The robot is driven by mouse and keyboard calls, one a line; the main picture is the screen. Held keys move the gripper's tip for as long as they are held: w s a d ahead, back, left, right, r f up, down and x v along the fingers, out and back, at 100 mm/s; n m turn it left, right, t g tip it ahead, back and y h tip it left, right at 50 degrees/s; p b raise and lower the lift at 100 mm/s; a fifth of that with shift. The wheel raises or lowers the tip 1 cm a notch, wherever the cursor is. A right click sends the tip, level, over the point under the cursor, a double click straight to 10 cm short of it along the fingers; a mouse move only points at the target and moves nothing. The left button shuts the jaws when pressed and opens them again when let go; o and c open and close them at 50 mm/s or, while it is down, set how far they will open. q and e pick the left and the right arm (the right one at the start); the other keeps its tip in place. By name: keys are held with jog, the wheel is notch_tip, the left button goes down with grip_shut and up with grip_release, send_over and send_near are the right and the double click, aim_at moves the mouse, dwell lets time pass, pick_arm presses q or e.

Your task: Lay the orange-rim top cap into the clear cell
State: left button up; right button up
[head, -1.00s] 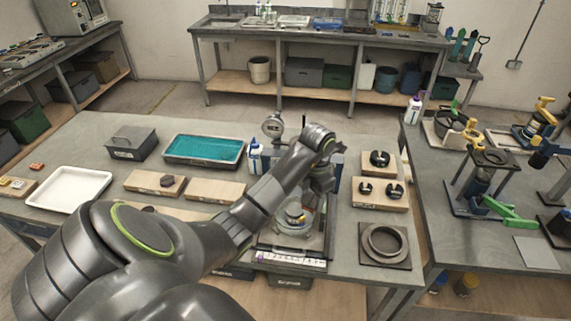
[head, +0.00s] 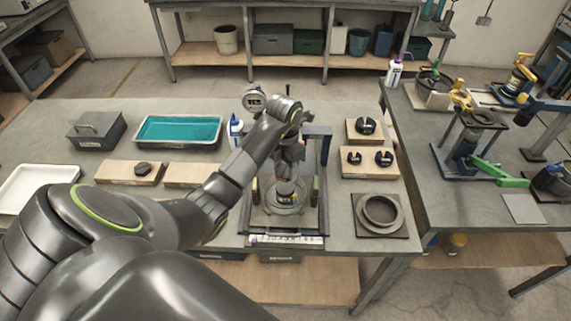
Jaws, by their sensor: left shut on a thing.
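My left gripper (head: 287,180) is over the clear cell (head: 285,206), low in a dark frame on the bench. It is shut on a small piece with a little orange showing, which looks like the orange-rim top cap (head: 287,189). The cap is at or just above the cell's mouth. I cannot tell whether it touches the cell. The wrist and fingers hide part of both. My right gripper is not in view.
The dark frame (head: 323,190) has uprights close around the gripper. A dark ring on a plate (head: 380,212) lies right of it. Wooden blocks with black parts (head: 368,158) stand behind that. A teal tray (head: 178,130) and wooden blocks (head: 128,171) are left.

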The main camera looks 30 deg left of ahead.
aim_at(286, 171)
pick_arm(q)
jog(key=shift+f, duration=0.45)
jog(key=shift+d+f+b, duration=0.15)
jog(key=shift+f+b, duration=0.1)
jog(key=shift+b, duration=0.1)
jog(key=shift+f+b, duration=1.15)
jog(key=shift+f, duration=0.1)
jog(key=shift+f+b, duration=0.55)
jog(key=shift+f, duration=0.05)
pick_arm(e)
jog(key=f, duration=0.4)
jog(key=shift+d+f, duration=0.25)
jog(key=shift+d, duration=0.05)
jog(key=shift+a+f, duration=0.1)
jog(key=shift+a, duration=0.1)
pick_arm(q)
jog(key=shift+f+b, duration=0.15)
jog(key=shift+b, duration=0.15)
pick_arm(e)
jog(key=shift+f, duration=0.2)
